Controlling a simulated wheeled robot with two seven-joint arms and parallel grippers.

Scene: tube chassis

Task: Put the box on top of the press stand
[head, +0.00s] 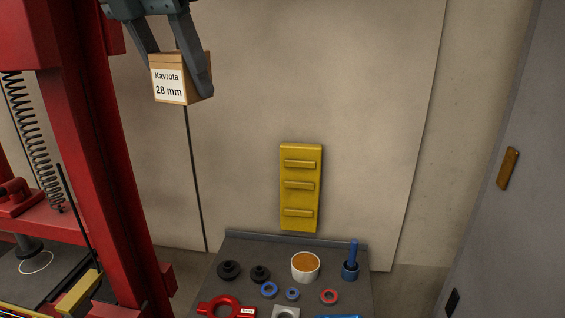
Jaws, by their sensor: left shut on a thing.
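A small brown cardboard box (196,101) with a white label reading "Kavrota 28 mm" shows at the upper left of the head view. My left gripper (178,88) reaches down from the top edge and is shut on the box, one finger across its right side. The box is held in the air, close to the right of the red press stand (95,150). The stand fills the left side of the view, with a coil spring inside its frame. Its top is cut off by the picture edge. My right gripper is not in view.
A grey table (240,250) at the bottom holds a white cup (305,267), a blue tool (351,262), black knobs, several rings and a red part (226,307). A yellow rack (300,188) stands behind it. A grey door (510,200) is at right. The upper middle is clear.

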